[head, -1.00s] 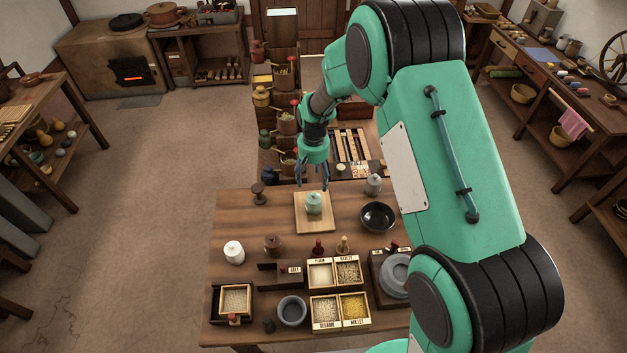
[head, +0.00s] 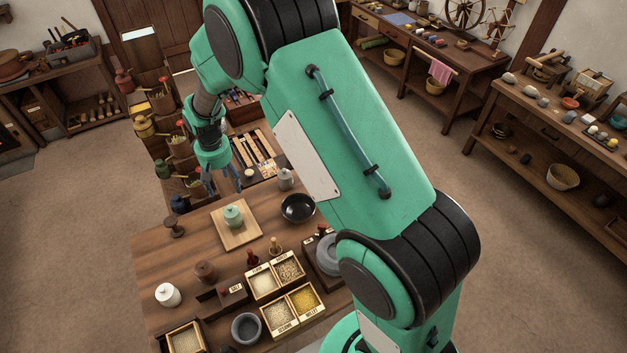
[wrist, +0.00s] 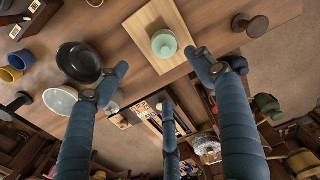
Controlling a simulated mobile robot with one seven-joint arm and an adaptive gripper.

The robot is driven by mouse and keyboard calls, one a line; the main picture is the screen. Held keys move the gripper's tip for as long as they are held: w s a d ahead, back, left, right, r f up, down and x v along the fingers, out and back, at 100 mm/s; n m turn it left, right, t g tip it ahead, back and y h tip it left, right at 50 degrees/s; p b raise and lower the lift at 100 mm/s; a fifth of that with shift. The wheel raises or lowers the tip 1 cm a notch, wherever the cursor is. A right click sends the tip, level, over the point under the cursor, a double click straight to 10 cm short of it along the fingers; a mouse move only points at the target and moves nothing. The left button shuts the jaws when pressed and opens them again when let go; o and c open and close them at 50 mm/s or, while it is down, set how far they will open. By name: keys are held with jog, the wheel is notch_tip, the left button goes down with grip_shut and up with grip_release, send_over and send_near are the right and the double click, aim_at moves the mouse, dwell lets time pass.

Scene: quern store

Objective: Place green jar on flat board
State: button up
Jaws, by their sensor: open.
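The green jar (head: 233,215) stands upright on the flat board (head: 250,234), a light wooden square on the table. In the wrist view the jar (wrist: 164,44) sits on the lower middle part of the board (wrist: 152,22). My gripper (head: 224,180) is above and beyond the board's far edge, apart from the jar. In the wrist view its blue fingers are spread wide with nothing between them. No finger touches the jar.
A black bowl (head: 298,208) and a grey lidded jar (head: 285,179) stand right of the board. A dark wooden spool (head: 175,226) stands left. A white jar (head: 168,294), a brown jar (head: 206,271) and labelled grain boxes (head: 264,284) fill the near side.

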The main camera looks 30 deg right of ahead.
jog(key=s+d+r+t, duration=0.1)
jog(key=s+d+r, duration=0.3)
jog(key=r, duration=0.5)
jog(key=s+d+r+m+t, duration=0.1)
jog(key=s+r, duration=0.5)
jog(key=r, duration=0.2)
jog(key=s+d+r+t, duration=0.1)
jog(key=s+d+r, duration=0.3)
jog(key=r, duration=0.5)
jog(key=s+d+r, duration=0.1)
jog(key=s+r, duration=0.1)
jog(key=s, duration=0.6)
jog(key=s+d+r+t, duration=0.1)
jog(key=s+r, duration=0.2)
jog(key=s, duration=0.5)
jog(key=s+d+r+m+t, duration=0.1)
jog(key=s+r, duration=0.1)
jog(key=s, duration=0.6)
jog(key=shift+s+d+r, duration=0.35)
jog(key=shift+s+d, duration=0.05)
notch_tip(320, 180, down, 4)
jog(key=b, duration=0.4)
jog(key=shift+r, duration=0.1)
